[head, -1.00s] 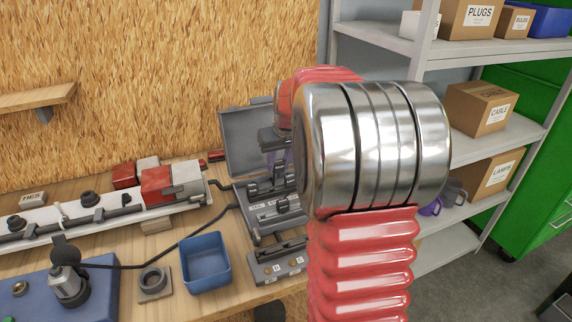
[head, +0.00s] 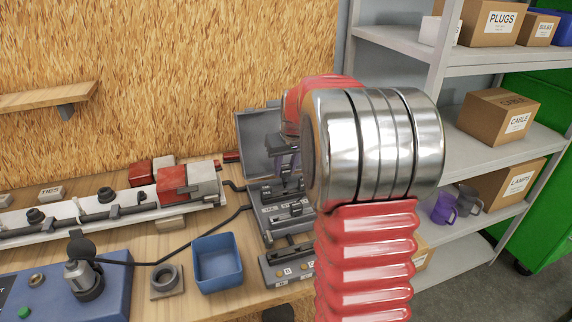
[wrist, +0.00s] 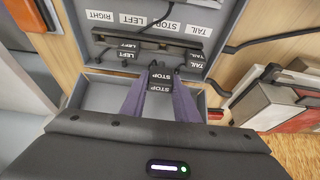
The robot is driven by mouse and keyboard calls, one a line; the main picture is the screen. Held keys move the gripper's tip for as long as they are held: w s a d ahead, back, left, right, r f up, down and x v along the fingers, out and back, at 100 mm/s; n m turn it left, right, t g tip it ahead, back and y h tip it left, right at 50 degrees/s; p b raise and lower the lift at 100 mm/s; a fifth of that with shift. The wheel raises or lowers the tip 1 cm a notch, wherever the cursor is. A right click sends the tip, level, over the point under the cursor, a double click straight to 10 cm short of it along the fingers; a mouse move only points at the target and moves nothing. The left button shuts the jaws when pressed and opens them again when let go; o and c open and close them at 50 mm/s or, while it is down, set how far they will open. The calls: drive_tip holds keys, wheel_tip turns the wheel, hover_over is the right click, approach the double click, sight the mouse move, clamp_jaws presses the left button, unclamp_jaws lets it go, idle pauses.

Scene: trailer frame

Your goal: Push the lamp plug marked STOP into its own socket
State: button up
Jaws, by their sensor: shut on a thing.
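My gripper (head: 288,168) has purple fingers and is over the grey open-lidded case (head: 244,138) in the head view. In the wrist view my gripper (wrist: 160,92) is shut on a dark plug marked STOP (wrist: 161,76). A second STOP label shows just below it, between the fingers. Ahead is a grey panel (wrist: 105,36) with labels RIGHT, LEFT, STOP and TAIL, and a dark bar across it. Plugs marked LEFT (wrist: 127,55) and TAIL (wrist: 195,65) sit along the bar's near side. I cannot tell whether the held plug touches a socket.
A blue bin (head: 218,265), a grey ring (head: 167,282) and a blue box with a cabled connector (head: 85,278) stand on the bench left of the case. A white light bar (head: 100,214) lies behind. Shelves with boxes (head: 495,118) are at the right.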

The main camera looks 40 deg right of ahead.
drive_tip(key=shift+f, duration=1.2)
drive_tip(key=shift+f, duration=2.1)
idle(1.0)
drive_tip(key=o, duration=0.8)
drive_tip(key=shift+o, duration=0.3)
drive_tip(key=o, duration=0.3)
drive_tip(key=shift+r, duration=3.55)
